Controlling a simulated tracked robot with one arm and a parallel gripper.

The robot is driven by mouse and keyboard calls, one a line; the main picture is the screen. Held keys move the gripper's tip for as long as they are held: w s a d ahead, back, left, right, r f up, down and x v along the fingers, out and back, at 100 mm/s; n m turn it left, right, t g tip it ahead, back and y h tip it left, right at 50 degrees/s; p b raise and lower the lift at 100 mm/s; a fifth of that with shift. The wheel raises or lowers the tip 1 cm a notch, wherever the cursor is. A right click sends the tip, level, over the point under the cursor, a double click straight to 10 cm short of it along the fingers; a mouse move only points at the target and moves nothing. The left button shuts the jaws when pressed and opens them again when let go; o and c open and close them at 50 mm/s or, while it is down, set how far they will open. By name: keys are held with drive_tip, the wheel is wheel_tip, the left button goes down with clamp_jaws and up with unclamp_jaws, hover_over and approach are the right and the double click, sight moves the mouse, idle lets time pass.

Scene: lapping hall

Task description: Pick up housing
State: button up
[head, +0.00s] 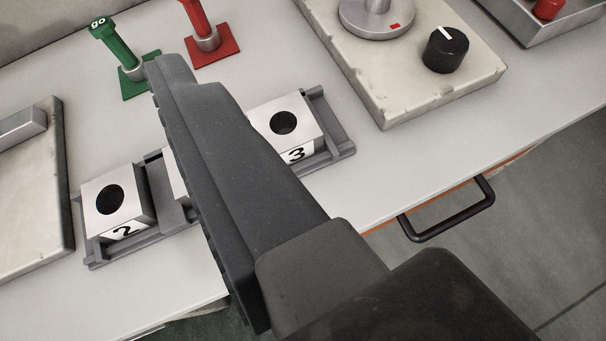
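Two light metal housings, each a block with a dark round hole on top, sit in a grey rack (336,122). The one marked 2 (131,189) is at the left, and the one marked 3 (302,131) is at the right. A pale sliver (176,183) of something shows between them, mostly hidden behind my gripper. My gripper (172,78) reaches across the middle of the view, in front of the rack. Only one dark finger side shows, so its opening and anything in it are hidden.
A green go gauge (118,46) and a red gauge (198,22) stand behind the rack. A machine with a black knob (445,49) is at upper right, a pale block (35,190) at left. A black handle (450,214) juts from the table's front edge.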

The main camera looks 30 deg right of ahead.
wheel_tip(320, 180, down, 10)
drive_tip(key=s+d+h, duration=0.1)
drive_tip(key=d+h, duration=0.1)
drive_tip(key=m+g+h+b, duration=0.1)
drive_tip(key=h, duration=0.2)
approach(288, 138)
drive_tip(key=b+x, duration=0.2)
drive_tip(key=x, duration=0.7)
drive_tip(key=shift+w+d+f, duration=0.15)
drive_tip(key=shift+w, duration=0.15)
drive_tip(key=c, duration=1.2)
